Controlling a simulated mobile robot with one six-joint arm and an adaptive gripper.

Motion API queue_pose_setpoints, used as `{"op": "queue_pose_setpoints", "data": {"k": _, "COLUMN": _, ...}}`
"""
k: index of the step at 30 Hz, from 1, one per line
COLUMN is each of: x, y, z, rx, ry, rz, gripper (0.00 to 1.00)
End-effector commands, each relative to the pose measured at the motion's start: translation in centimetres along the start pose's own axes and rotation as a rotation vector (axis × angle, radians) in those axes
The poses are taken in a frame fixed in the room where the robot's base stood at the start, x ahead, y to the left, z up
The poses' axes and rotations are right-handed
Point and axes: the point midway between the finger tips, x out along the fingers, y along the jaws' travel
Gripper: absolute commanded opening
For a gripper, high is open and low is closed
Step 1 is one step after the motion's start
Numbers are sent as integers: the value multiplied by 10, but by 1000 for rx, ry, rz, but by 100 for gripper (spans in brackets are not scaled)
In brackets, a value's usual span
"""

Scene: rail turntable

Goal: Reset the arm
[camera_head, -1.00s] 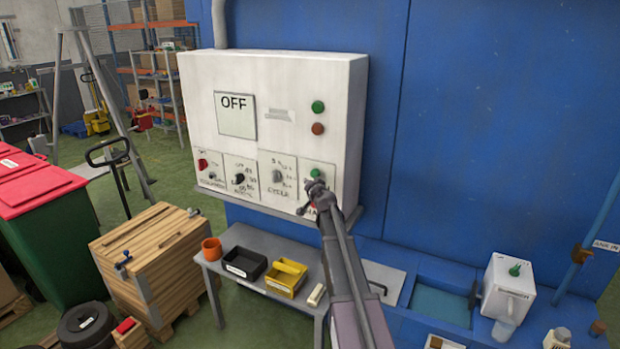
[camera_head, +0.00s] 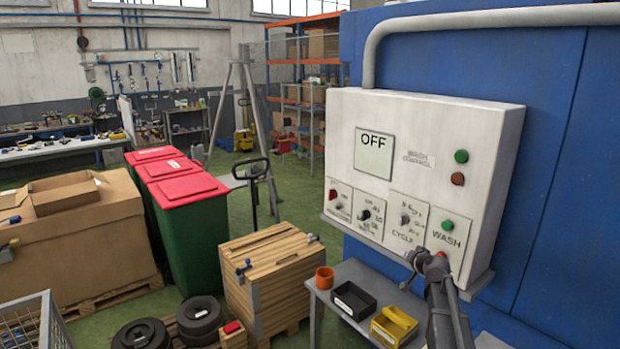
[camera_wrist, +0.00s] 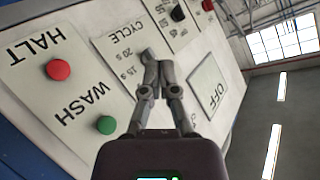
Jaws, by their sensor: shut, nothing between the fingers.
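My gripper (camera_head: 415,262) is in front of the lower right part of the white wash control panel (camera_head: 345,112). In the wrist view my gripper (camera_wrist: 152,60) has its fingers together with nothing between them, and the tips overlap the cycle knob in the picture; I cannot tell whether they touch it. The green WASH button (camera_wrist: 106,125) and red HALT button (camera_wrist: 59,70) show beside the fingers. The panel display (camera_head: 373,153) reads OFF.
Below the panel a grey bench (camera_head: 322,296) carries an orange cup (camera_head: 324,278), a black bin (camera_head: 354,300) and a yellow bin (camera_head: 394,326). A wooden crate (camera_head: 268,258) and red-lidded bins (camera_head: 186,188) stand to the left. Green floor is open behind them.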

Motion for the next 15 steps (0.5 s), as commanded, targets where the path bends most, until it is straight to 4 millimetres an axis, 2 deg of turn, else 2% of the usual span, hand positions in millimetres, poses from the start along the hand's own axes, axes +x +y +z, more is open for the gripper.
{"op": "queue_pose_setpoints", "data": {"k": 1, "x": -11, "y": -13, "z": 28, "rx": -26, "ry": -68, "rz": -6, "gripper": 0}}
{"op": "queue_pose_setpoints", "data": {"k": 6, "x": -43, "y": -41, "z": 110, "rx": -117, "ry": -315, "rz": 7, "gripper": 0}}
{"op": "queue_pose_setpoints", "data": {"k": 11, "x": -86, "y": -54, "z": 183, "rx": -198, "ry": -550, "rz": 62, "gripper": 0}}
{"op": "queue_pose_setpoints", "data": {"k": 15, "x": -132, "y": -57, "z": 238, "rx": -260, "ry": -744, "rz": 142, "gripper": 0}}
